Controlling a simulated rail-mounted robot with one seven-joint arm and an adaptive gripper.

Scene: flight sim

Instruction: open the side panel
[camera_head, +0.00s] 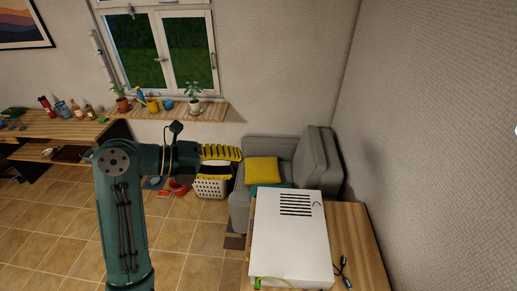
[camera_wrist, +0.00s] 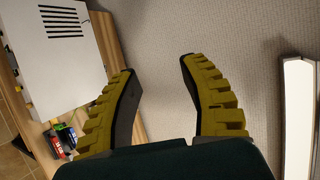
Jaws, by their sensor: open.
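A white case (camera_head: 290,245) with a flat panel and dark vent slots lies on a wooden table at the lower right of the head view. In the wrist view the white case (camera_wrist: 50,65) is at the upper left, with its slots near the top. The panel looks closed. My gripper (camera_head: 240,162) has yellow ribbed fingers and is up to the left of the case in the head view, apart from it. In the wrist view my gripper (camera_wrist: 155,65) is open, with only the patterned wall between its fingertips.
The wooden table (camera_head: 358,235) carries a dark cable (camera_head: 342,268) right of the case. A green cable (camera_head: 275,283) is at its near edge. A grey sofa (camera_head: 312,165) with a yellow cushion (camera_head: 261,171) and a white basket (camera_head: 210,187) stand behind. Tiled floor is open left.

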